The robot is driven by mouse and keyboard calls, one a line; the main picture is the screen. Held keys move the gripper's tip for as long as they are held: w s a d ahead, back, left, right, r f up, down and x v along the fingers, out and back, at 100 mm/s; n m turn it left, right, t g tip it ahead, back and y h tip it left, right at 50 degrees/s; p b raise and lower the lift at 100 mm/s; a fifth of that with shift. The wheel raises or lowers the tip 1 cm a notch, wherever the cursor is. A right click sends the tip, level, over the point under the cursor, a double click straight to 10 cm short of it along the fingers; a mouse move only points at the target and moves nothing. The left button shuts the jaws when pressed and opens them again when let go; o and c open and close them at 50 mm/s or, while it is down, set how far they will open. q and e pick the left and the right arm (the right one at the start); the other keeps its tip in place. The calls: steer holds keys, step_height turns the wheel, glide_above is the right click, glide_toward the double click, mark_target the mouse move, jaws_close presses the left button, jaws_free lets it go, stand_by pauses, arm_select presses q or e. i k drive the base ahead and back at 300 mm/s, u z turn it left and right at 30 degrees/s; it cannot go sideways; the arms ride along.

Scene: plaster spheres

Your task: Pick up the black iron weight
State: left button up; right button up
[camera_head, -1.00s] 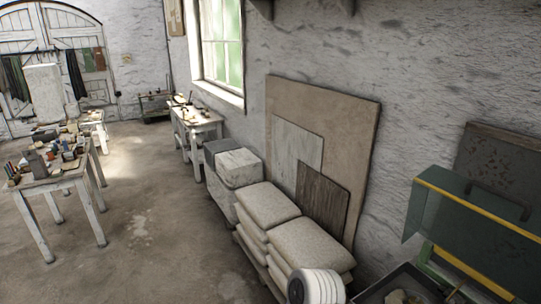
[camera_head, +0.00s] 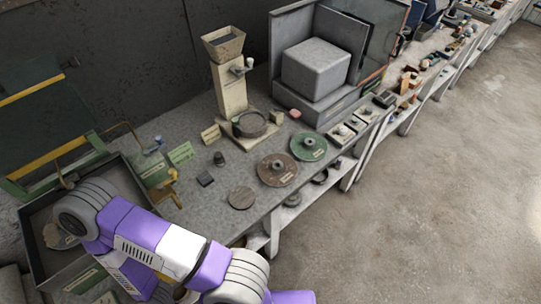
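A small dark weight (camera_head: 219,159) with a narrow top stands upright on the grey workbench (camera_head: 225,215), left of the round discs. It looks like the black iron weight, though it is small in the picture. A flat dark block (camera_head: 205,179) lies just in front of it. One of my purple and white arms crosses the lower left, apart from the weight. Neither of my grippers is in view.
A brown disc (camera_head: 278,169), a green disc (camera_head: 308,146) and a wooden disc (camera_head: 241,198) lie on the bench. A hopper machine (camera_head: 231,85) stands behind. A dark tray (camera_head: 35,238) is at left. Open floor (camera_head: 430,200) lies to the right.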

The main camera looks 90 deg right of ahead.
mark_target(219, 161)
steer(key=z, duration=2.15)
